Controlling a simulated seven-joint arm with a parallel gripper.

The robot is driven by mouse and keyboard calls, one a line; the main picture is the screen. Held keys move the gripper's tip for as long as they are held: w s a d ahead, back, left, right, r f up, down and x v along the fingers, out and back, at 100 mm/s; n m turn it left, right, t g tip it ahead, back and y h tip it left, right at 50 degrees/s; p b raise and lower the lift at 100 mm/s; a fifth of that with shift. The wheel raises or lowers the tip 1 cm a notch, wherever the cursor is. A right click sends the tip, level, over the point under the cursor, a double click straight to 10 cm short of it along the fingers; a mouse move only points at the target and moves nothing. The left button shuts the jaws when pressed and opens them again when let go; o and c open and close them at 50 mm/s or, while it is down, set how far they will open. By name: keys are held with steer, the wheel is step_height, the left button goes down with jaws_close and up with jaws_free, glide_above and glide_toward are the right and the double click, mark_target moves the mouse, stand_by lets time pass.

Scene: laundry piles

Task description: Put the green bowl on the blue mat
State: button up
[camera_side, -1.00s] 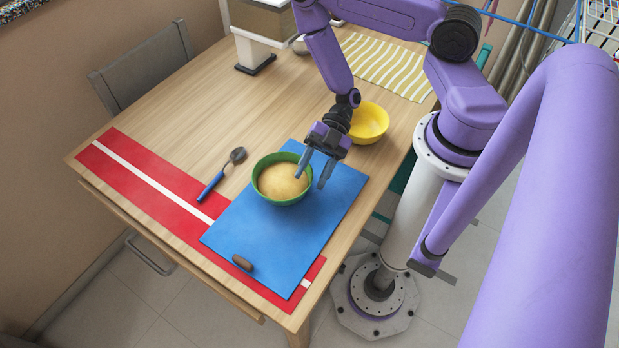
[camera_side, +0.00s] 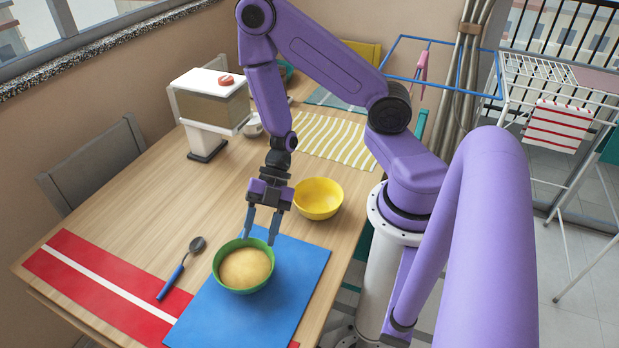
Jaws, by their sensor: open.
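The green bowl (camera_side: 243,289) sits upright on the blue mat (camera_side: 300,270), near the mat's far left part. It holds something smooth and tan (camera_side: 245,267). My gripper (camera_side: 259,240) is open and empty, pointing down at the bowl's far rim. Its fingertips overlap that rim in the picture, and I cannot tell whether they touch it.
A yellow bowl (camera_side: 318,199) stands just behind and right of my gripper. A white-topped appliance (camera_side: 209,112) and a striped cloth (camera_side: 330,138) are farther back. The table's left middle is clear.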

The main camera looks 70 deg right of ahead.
step_height(320, 180, up, 11)
steer(key=w+d+m+t+h, duration=0.1)
steer(key=w+m+t+h, duration=0.1)
steer(key=m+t+h, duration=0.35)
steer(key=s+d+r+m+g+h, duration=0.1)
steer(key=s+r+m+g, duration=0.1)
steer(key=s, duration=0.5)
steer(key=s+d+r+m+g+h, duration=0.2)
steer(key=s+r+m+g, duration=0.1)
steer(key=s+r, duration=0.3)
steer(key=shift+s+m, duration=0.55)
